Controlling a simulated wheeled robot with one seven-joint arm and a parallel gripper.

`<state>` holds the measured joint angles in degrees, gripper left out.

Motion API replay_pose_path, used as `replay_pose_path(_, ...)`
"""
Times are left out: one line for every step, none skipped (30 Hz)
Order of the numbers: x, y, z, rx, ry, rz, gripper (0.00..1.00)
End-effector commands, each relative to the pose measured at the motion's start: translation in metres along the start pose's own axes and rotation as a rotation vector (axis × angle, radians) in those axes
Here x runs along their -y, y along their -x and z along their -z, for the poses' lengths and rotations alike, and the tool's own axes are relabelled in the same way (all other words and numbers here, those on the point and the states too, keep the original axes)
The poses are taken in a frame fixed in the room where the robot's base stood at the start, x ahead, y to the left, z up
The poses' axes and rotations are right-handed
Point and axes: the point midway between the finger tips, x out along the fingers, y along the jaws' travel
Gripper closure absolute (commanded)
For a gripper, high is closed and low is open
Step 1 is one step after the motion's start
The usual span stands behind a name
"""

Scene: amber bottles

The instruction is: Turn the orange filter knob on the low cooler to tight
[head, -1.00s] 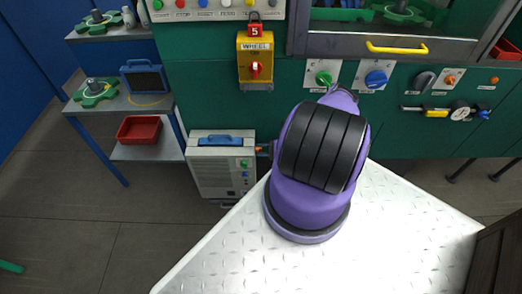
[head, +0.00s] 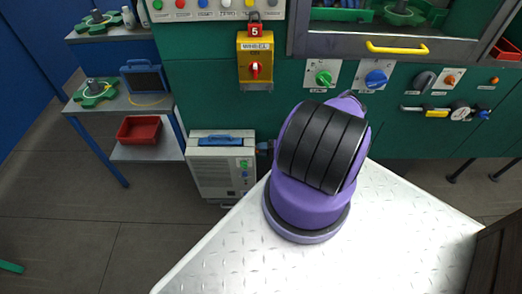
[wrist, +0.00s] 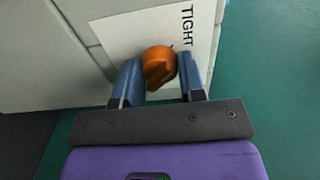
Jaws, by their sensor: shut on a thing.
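The low cooler (head: 212,168) is a pale box on the floor against the green wall, left of my arm in the head view. Its side face fills the upper left of the wrist view (wrist: 60,60). The orange filter knob (wrist: 159,64) sits on a white plate (wrist: 120,38) with the word TIGHT (wrist: 187,25) printed at its right. My gripper (wrist: 160,82) has its two blue fingers on either side of the knob, shut on it. In the head view the knob is hidden by my gripper and arm.
A yellow WHEEL switch box (head: 256,62) hangs on the wall above the cooler. A shelf stand (head: 120,102) with a red bin (head: 139,129) stands left of it. The grey floor (head: 120,220) in front of the cooler is clear.

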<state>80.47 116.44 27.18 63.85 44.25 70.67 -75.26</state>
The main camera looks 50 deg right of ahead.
Motion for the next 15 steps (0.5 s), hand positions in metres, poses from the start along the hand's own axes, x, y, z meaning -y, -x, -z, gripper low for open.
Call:
replay_pose_path(-0.0009,0.0010,-0.0004,0.000,0.005,-0.003,0.86)
replay_pose_path(-0.0009,0.0011,-0.0005,0.000,0.007,-0.003,0.86)
replay_pose_path(-0.0009,0.0010,-0.0005,0.000,0.010,-0.003,0.86)
replay_pose_path(-0.0009,0.0010,-0.0005,0.000,0.011,-0.003,0.86)
replay_pose_path(-0.0009,0.0010,-0.0005,0.000,0.012,-0.003,0.86)
replay_pose_path(-0.0010,0.0010,-0.0005,0.000,0.012,-0.003,0.86)
replay_pose_path(-0.0010,0.0010,-0.0006,0.000,0.012,-0.003,0.86)
replay_pose_path(-0.0010,0.0010,-0.0006,0.000,0.012,-0.003,0.86)
replay_pose_path(-0.0010,0.0010,-0.0006,0.000,0.012,-0.003,0.86)
replay_pose_path(-0.0010,0.0010,-0.0006,0.000,0.012,-0.003,0.86)
replay_pose_path(-0.0010,0.0010,-0.0006,0.000,0.011,-0.003,0.86)
replay_pose_path(-0.0010,0.0010,-0.0006,0.000,0.011,-0.003,0.86)
replay_pose_path(-0.0010,0.0010,-0.0006,0.000,0.011,-0.003,0.86)
replay_pose_path(-0.0010,0.0010,-0.0006,0.000,0.011,-0.003,0.61)
replay_pose_path(-0.0010,0.0010,-0.0006,0.000,0.011,-0.003,0.51)
